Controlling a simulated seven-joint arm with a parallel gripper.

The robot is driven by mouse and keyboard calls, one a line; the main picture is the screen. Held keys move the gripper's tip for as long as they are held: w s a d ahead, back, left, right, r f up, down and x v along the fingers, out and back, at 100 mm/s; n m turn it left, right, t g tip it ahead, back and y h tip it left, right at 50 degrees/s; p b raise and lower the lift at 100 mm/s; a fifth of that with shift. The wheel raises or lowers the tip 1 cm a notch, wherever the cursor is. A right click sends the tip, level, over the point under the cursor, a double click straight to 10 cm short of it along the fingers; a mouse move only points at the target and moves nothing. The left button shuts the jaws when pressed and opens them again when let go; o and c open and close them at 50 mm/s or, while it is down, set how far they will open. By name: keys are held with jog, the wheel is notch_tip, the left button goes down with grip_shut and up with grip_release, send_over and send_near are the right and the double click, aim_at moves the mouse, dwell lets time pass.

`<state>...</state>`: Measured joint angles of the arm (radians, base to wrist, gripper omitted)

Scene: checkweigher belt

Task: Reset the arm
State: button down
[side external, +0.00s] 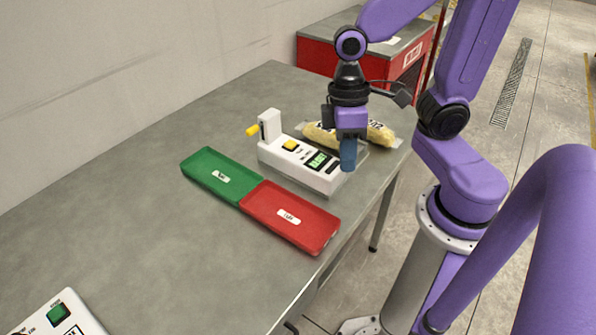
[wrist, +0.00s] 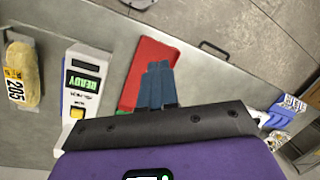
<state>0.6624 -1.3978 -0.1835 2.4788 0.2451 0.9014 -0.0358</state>
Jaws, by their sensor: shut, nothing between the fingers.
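My gripper (side external: 348,155) is shut and empty, with its blue fingers pointing down in the side external view. Whether the fingers touch anything below cannot be told.
A yellow bag (side external: 380,133) lies behind the checkweigher; its label reads 205 in the wrist view (wrist: 22,75). A green tray (side external: 215,170) and a red tray (side external: 290,215) lie in front. A panel with a green button (side external: 58,314) is at lower left.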

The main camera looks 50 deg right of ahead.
jog(key=s+n, duration=0.1)
jog(key=n, duration=0.1)
jog(key=s+d+r+n+t, duration=0.1)
jog(key=s, duration=0.1)
jog(key=s+n+t, duration=0.1)
jog(key=s+n, duration=0.1)
jog(key=shift+s+d+r+n+h, duration=0.15)
jog(key=shift+d+n+h, duration=0.15)
jog(key=shift+h, duration=0.1)
